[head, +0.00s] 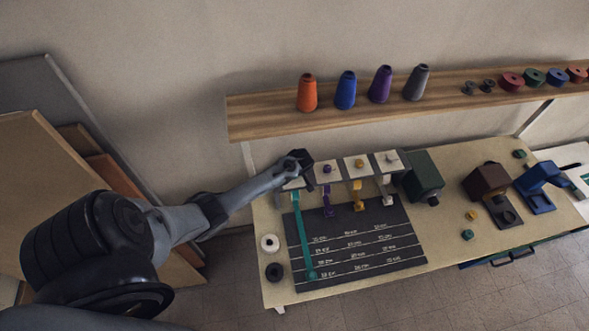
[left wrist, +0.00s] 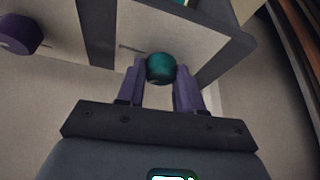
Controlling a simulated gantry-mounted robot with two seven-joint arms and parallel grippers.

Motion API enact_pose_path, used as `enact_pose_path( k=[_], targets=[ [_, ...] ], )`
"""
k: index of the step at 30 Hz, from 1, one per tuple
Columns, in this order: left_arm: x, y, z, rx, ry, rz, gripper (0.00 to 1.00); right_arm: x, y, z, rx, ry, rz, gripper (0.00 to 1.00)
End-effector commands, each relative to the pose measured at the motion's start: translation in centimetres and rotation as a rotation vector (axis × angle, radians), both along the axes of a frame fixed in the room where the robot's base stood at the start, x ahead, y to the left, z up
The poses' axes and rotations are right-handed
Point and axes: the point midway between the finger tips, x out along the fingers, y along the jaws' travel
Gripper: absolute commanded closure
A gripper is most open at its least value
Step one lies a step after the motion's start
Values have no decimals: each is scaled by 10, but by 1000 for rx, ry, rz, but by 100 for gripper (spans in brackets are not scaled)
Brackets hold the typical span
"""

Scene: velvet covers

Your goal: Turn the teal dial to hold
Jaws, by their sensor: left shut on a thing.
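The teal dial (left wrist: 160,69) is a round knob on a pale panel (left wrist: 200,38) and shows in the left wrist view. My left gripper (left wrist: 160,80) has its two purple fingers on either side of the dial and is shut on it. In the head view my left gripper (head: 298,160) is at the leftmost of the row of panels and hides the dial there. Any pointer mark on the dial is too dark to read. A teal strip (head: 304,235) runs from below that panel down over the dark chart. My right gripper is in neither view.
Panels with a purple knob (head: 327,169), a yellow knob (head: 359,163) and a pale knob (head: 391,156) stand to the right. The dark chart (head: 400,265) lies in front. Spools, including an orange one (head: 307,93), stand on the shelf (head: 260,123) above.

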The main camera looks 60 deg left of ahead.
Motion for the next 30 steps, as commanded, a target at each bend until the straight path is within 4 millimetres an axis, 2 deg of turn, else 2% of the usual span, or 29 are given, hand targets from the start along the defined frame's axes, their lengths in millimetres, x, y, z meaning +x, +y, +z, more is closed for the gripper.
enact_pose_path(
  k=[1, 6, 18, 30],
  targets=[
    [-1, -1, 3, -2, 1, -43, 95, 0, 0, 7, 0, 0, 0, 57],
    [-1, 0, 2, -2, 0, -204, 95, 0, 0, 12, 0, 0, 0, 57],
    [-3, 1, 1, -1, 0, -564, 95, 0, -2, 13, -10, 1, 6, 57],
    [-3, 2, 1, -1, 0, -778, 95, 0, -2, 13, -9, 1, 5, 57]
  ],
)
